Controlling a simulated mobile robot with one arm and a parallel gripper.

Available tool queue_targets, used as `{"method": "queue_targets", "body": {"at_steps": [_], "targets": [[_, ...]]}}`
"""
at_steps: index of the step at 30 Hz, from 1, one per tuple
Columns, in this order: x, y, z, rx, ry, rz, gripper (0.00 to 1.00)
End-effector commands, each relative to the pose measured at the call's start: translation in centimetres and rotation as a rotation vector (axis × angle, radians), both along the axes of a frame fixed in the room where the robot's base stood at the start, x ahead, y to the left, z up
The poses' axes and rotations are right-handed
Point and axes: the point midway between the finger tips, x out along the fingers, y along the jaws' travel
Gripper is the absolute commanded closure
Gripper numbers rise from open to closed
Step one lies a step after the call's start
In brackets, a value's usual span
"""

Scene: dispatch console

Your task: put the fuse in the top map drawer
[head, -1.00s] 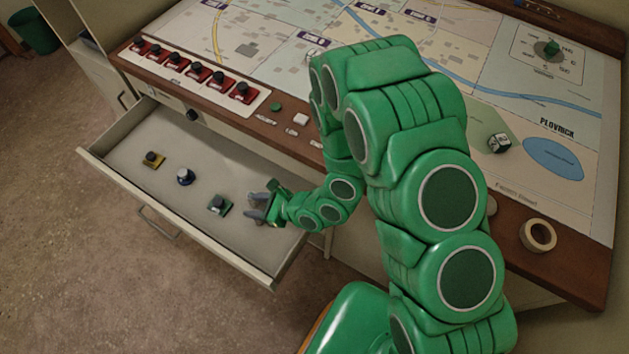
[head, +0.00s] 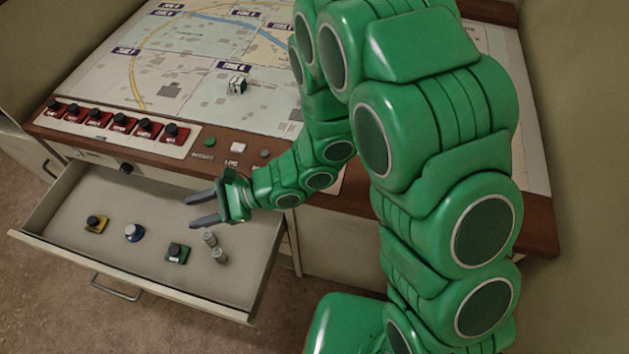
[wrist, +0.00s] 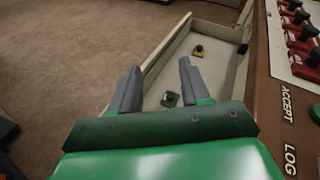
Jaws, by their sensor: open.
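The top map drawer (head: 120,262) is pulled open below the map console. Two small grey cylinders (head: 214,247), close together at its right end, look like the fuse or its parts; I cannot tell whether they are one piece. They rest on the drawer floor beside a green-based knob (head: 177,253). My gripper (head: 190,212) is open and empty, above the drawer and farther back than the cylinders, its fingers pointing left. In the wrist view my gripper (wrist: 159,85) shows both fingers apart with nothing between them. The cylinders are not visible there.
A yellow-based knob (head: 96,224) and a blue-based knob (head: 134,232) also sit in the drawer. A row of red switches (head: 118,123) lines the console edge above. A black-and-white cube (head: 237,85) lies on the map. The drawer's back left floor is clear.

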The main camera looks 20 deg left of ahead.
Motion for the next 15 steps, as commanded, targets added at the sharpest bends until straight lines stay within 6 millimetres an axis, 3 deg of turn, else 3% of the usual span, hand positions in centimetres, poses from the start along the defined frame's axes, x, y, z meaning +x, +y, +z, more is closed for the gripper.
{"method": "queue_targets", "body": {"at_steps": [1, 6, 15], "targets": [[0.2, -0.6, 1.5, 0.018, -0.022, 0.023, 0.54], [-0.1, -3.3, 5.3, 0.056, -0.091, 0.116, 0.54], [-1.0, -9.2, 10.1, 0.072, -0.237, 0.276, 0.54]]}}
